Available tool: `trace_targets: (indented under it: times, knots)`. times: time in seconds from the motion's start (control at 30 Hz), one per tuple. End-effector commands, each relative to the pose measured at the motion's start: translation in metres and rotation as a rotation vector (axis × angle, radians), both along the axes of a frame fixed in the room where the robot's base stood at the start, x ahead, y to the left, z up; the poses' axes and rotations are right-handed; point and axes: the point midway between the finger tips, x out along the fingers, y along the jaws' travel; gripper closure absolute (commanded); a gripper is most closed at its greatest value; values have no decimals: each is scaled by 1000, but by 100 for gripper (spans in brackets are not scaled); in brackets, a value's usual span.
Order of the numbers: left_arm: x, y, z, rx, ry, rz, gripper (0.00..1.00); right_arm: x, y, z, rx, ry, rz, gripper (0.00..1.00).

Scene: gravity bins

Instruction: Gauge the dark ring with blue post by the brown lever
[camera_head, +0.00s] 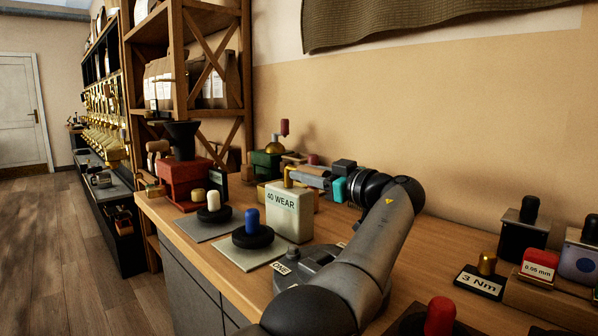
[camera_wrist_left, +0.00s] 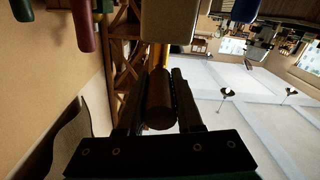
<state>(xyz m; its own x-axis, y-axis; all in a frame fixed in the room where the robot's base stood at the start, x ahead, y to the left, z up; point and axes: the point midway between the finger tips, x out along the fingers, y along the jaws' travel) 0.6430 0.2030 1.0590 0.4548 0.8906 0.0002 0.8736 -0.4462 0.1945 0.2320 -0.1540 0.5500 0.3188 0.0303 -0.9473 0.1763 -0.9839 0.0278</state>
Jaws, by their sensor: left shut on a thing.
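The dark ring with the blue post (camera_head: 252,237) stands upright on a grey pad (camera_head: 238,258), in front of the cream block marked "40 WEAR" (camera_head: 289,213). My left gripper (camera_head: 312,178) reaches behind that block, partly hidden by it. In the left wrist view, my left gripper (camera_wrist_left: 160,78) is shut on a brown cylindrical handle (camera_wrist_left: 160,105), which looks like the brown lever. I cannot make out the lever clearly in the head view. My right gripper is not in view.
A second dark ring with a cream post (camera_head: 214,211) stands on another pad to the left. A red machine (camera_head: 185,178) and a green one (camera_head: 266,164) stand behind. A "3 Nm" plate (camera_head: 481,281) and a red knob (camera_head: 440,316) are at the right. A wall backs the bench.

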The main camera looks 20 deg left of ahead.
Motion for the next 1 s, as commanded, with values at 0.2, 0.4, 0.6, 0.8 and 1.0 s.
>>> trace_targets:
  times: [0.2,0.4,0.6,0.8,1.0]
  knots:
    - [-3,-7,-2,-2,3,2,100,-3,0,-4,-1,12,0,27]
    - [-3,-7,-2,-3,3,3,100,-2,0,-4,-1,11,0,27]
    - [-3,-6,-2,-3,3,4,49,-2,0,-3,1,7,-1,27]
    - [-3,-5,-1,-2,1,7,36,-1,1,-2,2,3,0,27]
    - [-3,-6,0,-2,0,6,36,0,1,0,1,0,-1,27]
